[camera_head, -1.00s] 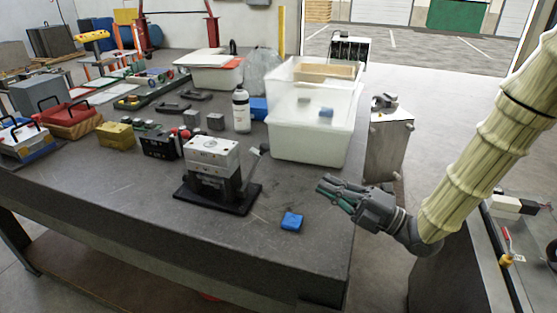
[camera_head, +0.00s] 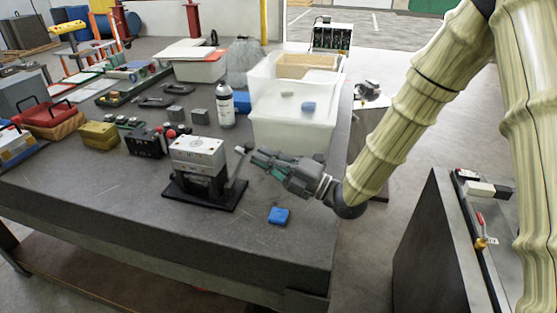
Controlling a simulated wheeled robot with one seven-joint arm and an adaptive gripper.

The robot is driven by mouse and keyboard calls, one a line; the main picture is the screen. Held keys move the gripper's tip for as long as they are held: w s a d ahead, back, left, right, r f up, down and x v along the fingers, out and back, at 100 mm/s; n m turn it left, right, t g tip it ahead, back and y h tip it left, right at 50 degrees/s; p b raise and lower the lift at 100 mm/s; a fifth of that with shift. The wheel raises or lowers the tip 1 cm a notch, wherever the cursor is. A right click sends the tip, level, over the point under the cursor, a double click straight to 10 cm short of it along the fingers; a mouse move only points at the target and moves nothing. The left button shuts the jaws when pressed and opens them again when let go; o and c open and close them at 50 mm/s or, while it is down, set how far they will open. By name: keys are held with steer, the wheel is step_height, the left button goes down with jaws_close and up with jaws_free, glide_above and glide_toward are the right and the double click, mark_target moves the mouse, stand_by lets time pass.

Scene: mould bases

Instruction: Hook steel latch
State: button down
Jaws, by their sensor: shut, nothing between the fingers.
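The mould base (camera_head: 198,152) is a steel block on a black stand with a dark base plate, on the grey table. A grey lever (camera_head: 239,166), which may be the steel latch, sticks up at a tilt from the stand's right side, with a small block at its top. My gripper (camera_head: 255,158) comes in from the right, its fingers pointing left, shut and empty. The fingertips are close to the lever's upper end; I cannot tell whether they touch it.
A blue block (camera_head: 278,216) lies on the table below my gripper. A translucent white bin (camera_head: 292,125) stands behind it, with a spray bottle (camera_head: 225,106) to its left. The table's front is clear.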

steer(key=shift+w+a+r, duration=0.1)
steer(key=shift+w+a, duration=0.1)
steer(key=shift+a, duration=0.2)
steer(key=w+a+r+g+h, duration=0.2)
steer(key=a+r+h, duration=0.1)
steer(key=a, duration=0.4)
steer(key=shift+w+a+r+n+h, duration=0.2)
steer(key=shift+r+n+h, duration=0.1)
steer(key=shift+h, duration=0.1)
stand_by(0.4)
steer(key=shift+d, duration=0.1)
